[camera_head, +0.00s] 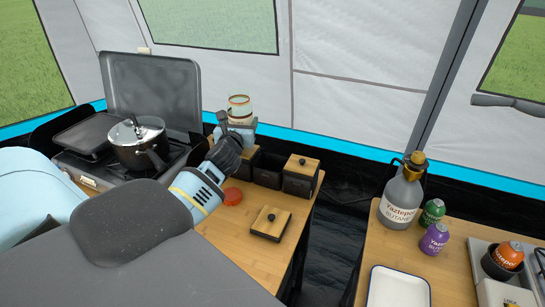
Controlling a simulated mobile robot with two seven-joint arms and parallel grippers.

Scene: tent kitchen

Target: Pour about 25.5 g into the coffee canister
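Dark square canisters stand in a row beside the gripper. The right one (299,184) wears a wooden lid with a black knob. The middle canister (268,170) looks open, its inside dark. A loose wooden lid (270,222) lies on the table in front. I cannot read which canister is for coffee.
A red round lid (232,196) lies beside my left wrist. A steel pot (138,143) sits on the stove (90,182) at left. The right table (390,246) holds a butane bottle (400,198), small canisters and a white tray (398,290). A gap separates the tables.

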